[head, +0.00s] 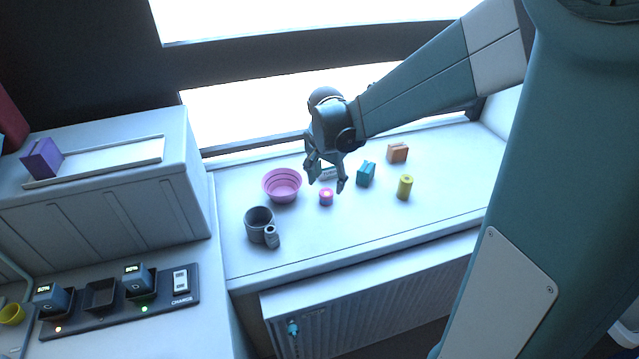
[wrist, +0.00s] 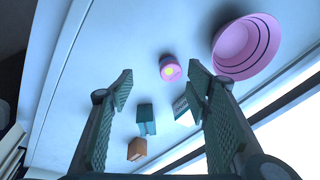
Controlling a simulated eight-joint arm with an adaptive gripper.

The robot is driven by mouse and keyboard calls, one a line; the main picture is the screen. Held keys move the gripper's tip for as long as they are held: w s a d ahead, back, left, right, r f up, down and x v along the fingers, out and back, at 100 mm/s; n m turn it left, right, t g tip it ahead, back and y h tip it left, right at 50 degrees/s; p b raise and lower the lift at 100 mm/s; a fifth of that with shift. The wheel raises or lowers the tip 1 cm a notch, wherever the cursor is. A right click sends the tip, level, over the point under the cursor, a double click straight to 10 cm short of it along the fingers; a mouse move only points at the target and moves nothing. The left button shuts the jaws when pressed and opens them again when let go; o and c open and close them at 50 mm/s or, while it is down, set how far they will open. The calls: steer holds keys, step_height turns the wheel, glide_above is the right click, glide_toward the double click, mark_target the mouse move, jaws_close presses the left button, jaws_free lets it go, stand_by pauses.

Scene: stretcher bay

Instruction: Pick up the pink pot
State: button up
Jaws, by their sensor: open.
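In the wrist view the pink pot (wrist: 170,69) shows between and just beyond my fingertips. A larger pink ringed bowl (head: 282,185) stands to its left in the head view; the bowl (wrist: 245,47) is at the upper right in the wrist view. My gripper (head: 325,185) is open and empty, pointing down over the counter close to the small pot. In the wrist view my gripper (wrist: 159,72) has its fingers wide apart. I cannot tell its exact height.
A teal block (head: 366,174), an orange box (head: 397,153) and a yellow cylinder (head: 405,187) stand right of the pot. A dark mug (head: 259,224) and a grey cylinder (head: 271,236) stand front left. The counter's front right is clear.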

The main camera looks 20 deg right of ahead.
mark_target(326, 192)
steer(key=w+f+p, duration=0.1)
steer(key=w+f+m+p, duration=0.1)
steer(key=w, duration=0.1)
steer(key=w+d+f+m+g+p, duration=0.1)
steer(key=f, duration=0.1)
steer(key=shift+w, duration=0.4)
steer(key=shift+w+d+f+m+p, duration=0.15)
steer(key=shift+w+f+m+p, duration=0.35)
steer(key=shift+f, duration=0.2)
steer(key=shift+f, duration=0.15)
steer(key=shift+d+f, duration=0.15)
steer(key=shift+f, duration=1.05)
steer(key=shift+f, duration=0.1)
steer(key=shift+w+d+f, duration=0.1)
steer(key=shift+w+f, duration=0.05)
steer(key=shift+f, duration=1.1)
steer(key=shift+w+d+f, duration=0.1)
steer(key=shift+f, duration=1.1)
steer(key=c, duration=1)
